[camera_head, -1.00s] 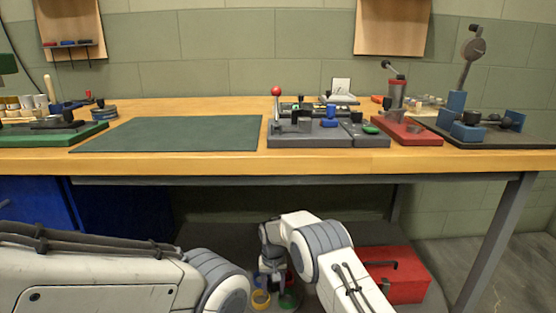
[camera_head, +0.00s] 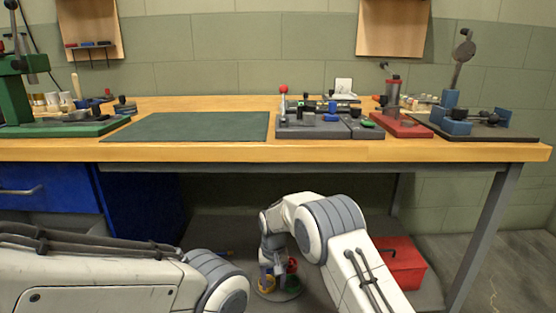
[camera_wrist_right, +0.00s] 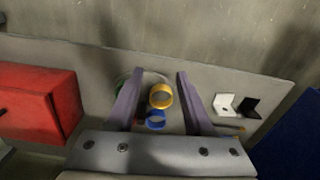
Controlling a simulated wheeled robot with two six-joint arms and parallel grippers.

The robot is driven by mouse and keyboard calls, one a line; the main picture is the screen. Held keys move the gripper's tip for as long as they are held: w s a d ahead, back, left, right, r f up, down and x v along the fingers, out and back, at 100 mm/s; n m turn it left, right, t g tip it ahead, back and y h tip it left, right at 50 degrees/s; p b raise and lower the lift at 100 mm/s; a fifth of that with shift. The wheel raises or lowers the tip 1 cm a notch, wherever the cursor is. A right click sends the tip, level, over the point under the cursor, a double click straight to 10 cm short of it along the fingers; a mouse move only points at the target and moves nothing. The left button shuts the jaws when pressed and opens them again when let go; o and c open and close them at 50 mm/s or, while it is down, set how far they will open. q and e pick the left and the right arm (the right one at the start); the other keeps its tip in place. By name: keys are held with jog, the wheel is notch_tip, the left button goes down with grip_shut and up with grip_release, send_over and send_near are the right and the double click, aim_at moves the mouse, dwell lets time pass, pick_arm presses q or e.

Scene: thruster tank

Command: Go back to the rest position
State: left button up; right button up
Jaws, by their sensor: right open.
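My right arm is folded low in front of the bench in the head view, with its right gripper (camera_head: 272,272) pointing down below the bench top. In the right wrist view the right gripper (camera_wrist_right: 155,100) is open, with its two fingers apart and nothing held between them. Beyond the fingers, a yellow ring (camera_wrist_right: 161,96) and a blue ring (camera_wrist_right: 155,124) show on the lower shelf. My left arm (camera_head: 100,275) crosses the lower left of the head view; its gripper is outside the picture.
The wooden bench (camera_head: 230,153) carries a green mat (camera_head: 190,127), a grey fixture (camera_head: 310,128), a red-based press (camera_head: 400,125) and a dial gauge stand (camera_head: 460,60). Below are a red toolbox (camera_head: 402,265), a grey lower shelf (camera_wrist_right: 215,85) and a blue cabinet (camera_head: 140,210).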

jog(key=s+a+r+n+p, duration=0.1)
jog(key=s+r+n+p, duration=0.15)
jog(key=s+r, duration=1.6)
jog(key=s+d+r+n, duration=0.2)
jog(key=s+d, duration=0.2)
jog(key=s, duration=0.6)
jog(key=s+d+r+n, duration=0.2)
jog(key=s+d, duration=0.1)
jog(key=s, duration=0.6)
notch_tip(320, 180, up, 38)
jog(key=p, duration=3.8)
jog(key=shift+d+y, duration=0.15)
jog(key=shift+y, duration=0.25)
jog(key=shift+r, duration=0.1)
